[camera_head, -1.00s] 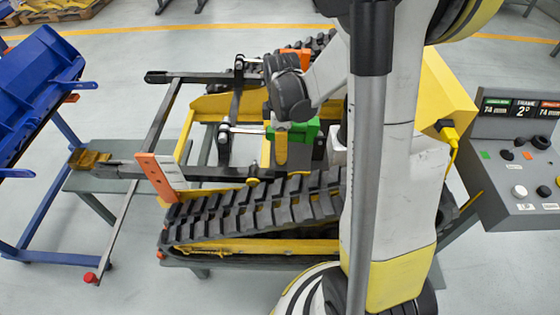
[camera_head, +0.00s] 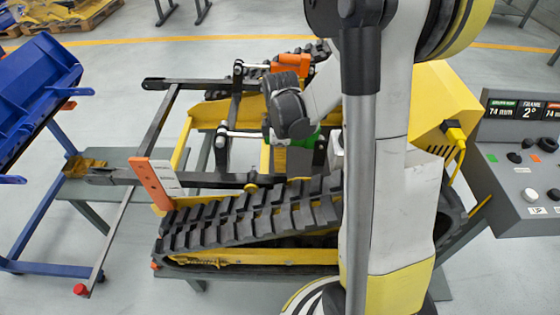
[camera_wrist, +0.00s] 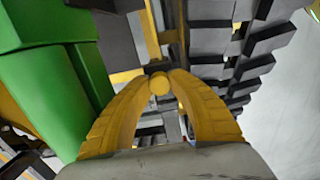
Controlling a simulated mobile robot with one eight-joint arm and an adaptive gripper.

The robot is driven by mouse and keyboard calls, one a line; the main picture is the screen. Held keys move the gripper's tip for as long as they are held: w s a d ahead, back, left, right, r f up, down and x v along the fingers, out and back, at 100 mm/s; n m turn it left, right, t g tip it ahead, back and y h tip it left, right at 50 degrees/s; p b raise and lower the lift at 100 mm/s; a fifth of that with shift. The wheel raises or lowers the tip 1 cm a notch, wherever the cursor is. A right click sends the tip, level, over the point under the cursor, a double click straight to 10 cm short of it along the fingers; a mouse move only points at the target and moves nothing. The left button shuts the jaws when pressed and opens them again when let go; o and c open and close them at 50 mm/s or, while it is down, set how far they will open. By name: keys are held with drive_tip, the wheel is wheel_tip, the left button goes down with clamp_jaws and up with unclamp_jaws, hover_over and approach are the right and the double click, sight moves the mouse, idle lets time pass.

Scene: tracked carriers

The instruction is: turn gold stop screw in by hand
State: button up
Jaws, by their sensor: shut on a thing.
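The gold stop screw (camera_wrist: 159,84) shows a small round gold head in the wrist view. It sits between the tips of my gripper (camera_wrist: 159,78), whose two curved yellow fingers close on it from both sides. The screw's shaft is hidden behind its head. In the head view my wrist hangs over the tracked carrier's frame, and my gripper (camera_head: 280,165) is mostly hidden, pointing down beside a green block (camera_head: 302,150). The green block also stands close to the left finger in the wrist view (camera_wrist: 45,90).
Black rubber track (camera_head: 250,210) runs along the carrier's near side, and also right of my fingers in the wrist view. A control console (camera_head: 520,170) is at right, a blue bin (camera_head: 40,100) at far left.

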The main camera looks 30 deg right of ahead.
drive_tip(key=m, duration=0.8)
drive_tip(key=shift+b, duration=0.35)
drive_tip(key=shift+m, duration=0.8)
drive_tip(key=shift+m, duration=1.2)
drive_tip(key=m, duration=0.7)
drive_tip(key=shift+b, duration=0.3)
drive_tip(key=shift+m, duration=0.3)
